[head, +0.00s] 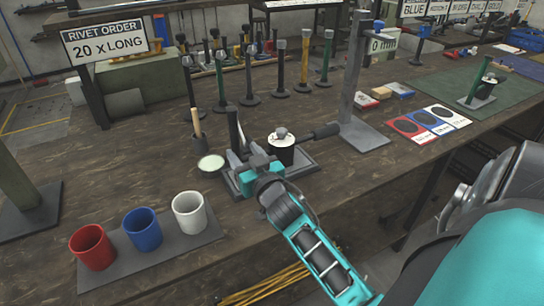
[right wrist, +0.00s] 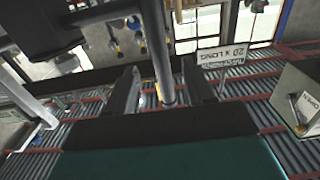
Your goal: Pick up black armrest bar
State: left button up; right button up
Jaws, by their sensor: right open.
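My right gripper (head: 246,160) is at the rivet press on the bench, left of the press's white-and-black body (head: 281,152). A dark upright bar (head: 234,128) rises just behind the gripper; I cannot tell for sure whether it is the armrest bar. In the right wrist view the gripper (right wrist: 162,92) has its two dark fingers apart, with a grey round bar (right wrist: 165,65) between them in the picture. Whether they touch it is unclear. A black handle (head: 322,132) sticks out to the right of the press body. My left gripper is not in view.
Red (head: 93,247), blue (head: 142,229) and white cups (head: 189,212) stand on a grey mat at the front left. A grey post (head: 359,75) stands right of the press. Several upright tools stand behind. A pale round dish (head: 211,163) lies close left of the gripper.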

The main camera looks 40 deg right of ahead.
aim_at(237, 143)
jog(key=shift+x, duration=3.2)
jog(key=shift+c, duration=0.5)
grip_shut()
jog(key=shift+r, duration=0.15)
